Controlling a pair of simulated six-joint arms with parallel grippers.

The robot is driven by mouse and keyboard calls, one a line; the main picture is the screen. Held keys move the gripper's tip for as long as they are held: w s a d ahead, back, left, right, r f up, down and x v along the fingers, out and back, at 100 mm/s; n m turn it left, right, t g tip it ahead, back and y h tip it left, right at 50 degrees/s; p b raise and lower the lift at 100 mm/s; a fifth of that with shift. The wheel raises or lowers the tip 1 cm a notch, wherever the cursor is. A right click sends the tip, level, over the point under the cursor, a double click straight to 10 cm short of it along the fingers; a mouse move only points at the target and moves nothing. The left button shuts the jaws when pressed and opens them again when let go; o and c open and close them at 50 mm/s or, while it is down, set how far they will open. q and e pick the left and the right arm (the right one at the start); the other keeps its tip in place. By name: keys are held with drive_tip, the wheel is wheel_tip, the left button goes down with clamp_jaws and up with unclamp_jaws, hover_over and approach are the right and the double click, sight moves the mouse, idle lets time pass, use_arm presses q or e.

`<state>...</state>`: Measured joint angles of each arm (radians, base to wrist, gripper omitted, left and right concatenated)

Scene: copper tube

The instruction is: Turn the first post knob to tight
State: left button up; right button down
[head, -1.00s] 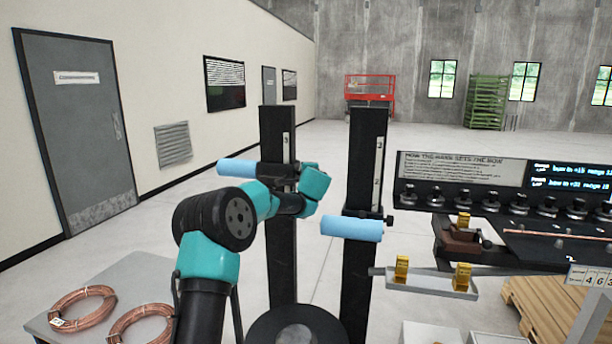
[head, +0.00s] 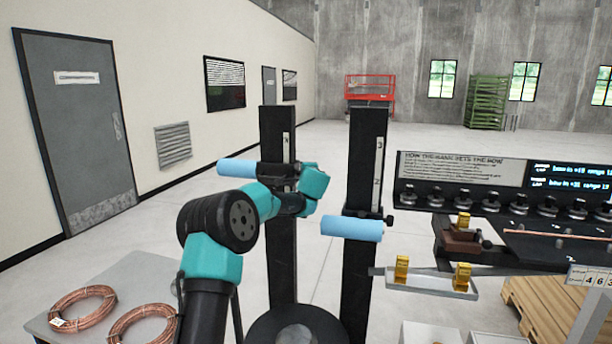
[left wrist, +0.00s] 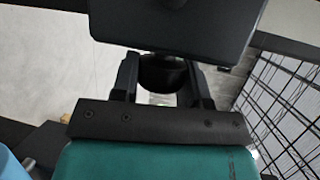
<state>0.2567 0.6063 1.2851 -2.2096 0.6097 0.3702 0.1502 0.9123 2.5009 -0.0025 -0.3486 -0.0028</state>
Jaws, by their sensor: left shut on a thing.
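Two dark upright posts stand in the middle of the head view, the left post (head: 277,132) and the right post (head: 368,140). Each has a collar with a light blue roller: the left roller (head: 237,168) and the right roller (head: 351,229). My left gripper is at the left post's collar in the head view, its fingers hidden by my wrist. In the left wrist view, my left gripper (left wrist: 164,82) is shut on a dark round knob (left wrist: 163,71). The knob's turn position cannot be read. My right gripper is not in view.
The right post's knob (head: 389,219) sticks out to its right. A light tray (head: 425,284) with brass blocks is right of the posts. A bench panel (head: 463,172) with several dark knobs stands behind. Copper coils (head: 82,307) lie on a table at lower left.

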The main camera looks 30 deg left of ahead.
use_arm(q)
drive_tip(key=shift+g, duration=0.4)
drive_tip(key=shift+d+m+g+h, duration=0.1)
drive_tip(key=shift+m+g+h, duration=0.3)
drive_tip(key=shift+g+h, duration=0.35)
drive_tip(key=shift+m+g+h, duration=0.4)
drive_tip(key=shift+g+h, duration=0.25)
drive_tip(key=shift+g, duration=1.1)
drive_tip(key=o, duration=0.9)
drive_tip(key=shift+o, duration=0.2)
drive_tip(key=shift+r, duration=0.1)
drive_tip(key=v, duration=1.7)
drive_tip(key=shift+s, duration=0.2)
drive_tip(key=shift+r, duration=0.15)
